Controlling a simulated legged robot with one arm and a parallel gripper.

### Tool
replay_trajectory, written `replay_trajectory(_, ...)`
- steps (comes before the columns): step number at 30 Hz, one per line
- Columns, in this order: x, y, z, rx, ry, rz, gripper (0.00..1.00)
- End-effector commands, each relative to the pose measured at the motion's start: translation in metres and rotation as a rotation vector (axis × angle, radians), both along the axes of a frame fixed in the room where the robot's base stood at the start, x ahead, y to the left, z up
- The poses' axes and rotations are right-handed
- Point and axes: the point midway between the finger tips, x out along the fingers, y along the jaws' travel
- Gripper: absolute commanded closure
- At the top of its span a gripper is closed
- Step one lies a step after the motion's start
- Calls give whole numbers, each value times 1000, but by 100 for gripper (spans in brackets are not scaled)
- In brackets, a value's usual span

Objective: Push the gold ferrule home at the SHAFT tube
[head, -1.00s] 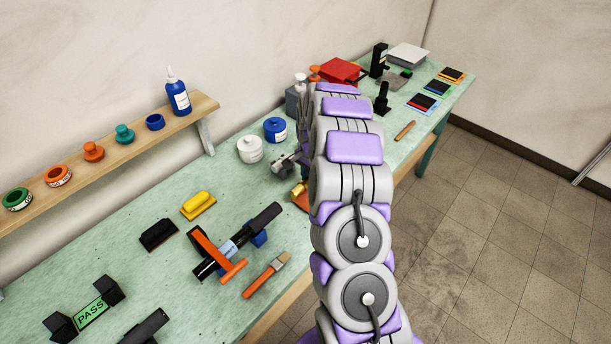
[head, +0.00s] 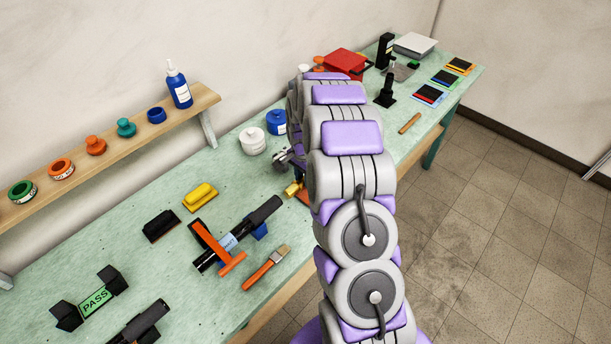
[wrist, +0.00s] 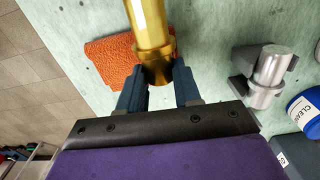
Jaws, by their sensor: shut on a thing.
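The gold ferrule (wrist: 150,25) is in my gripper (wrist: 158,88), with its flanged end between the two dark blue fingers. In the head view the gold ferrule (head: 292,189) is a small spot beside my arm. It is to the right of a black tube (head: 265,212) and apart from it. This tube carries a pale label (head: 228,242) too small to read, so I cannot confirm it is the SHAFT tube. My arm hides most of the gripper in the head view.
An orange pad (wrist: 108,62) lies under the ferrule. A grey metal fixture (wrist: 268,72) and a blue jar (wrist: 305,108) are to its right. A brush (head: 265,268), a yellow-handled block (head: 200,197) and a black block (head: 160,226) lie around the tube. Another black tube (head: 148,320) is at front left.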

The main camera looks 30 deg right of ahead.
Motion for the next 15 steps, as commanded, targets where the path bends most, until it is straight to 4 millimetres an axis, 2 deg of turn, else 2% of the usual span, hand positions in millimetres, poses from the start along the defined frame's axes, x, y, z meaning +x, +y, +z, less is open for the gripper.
replay_trajectory(5, -1, 4, 1, -16, -3, 3, 100)
replay_trajectory(15, 0, -10, -1, -3, -6, 2, 100)
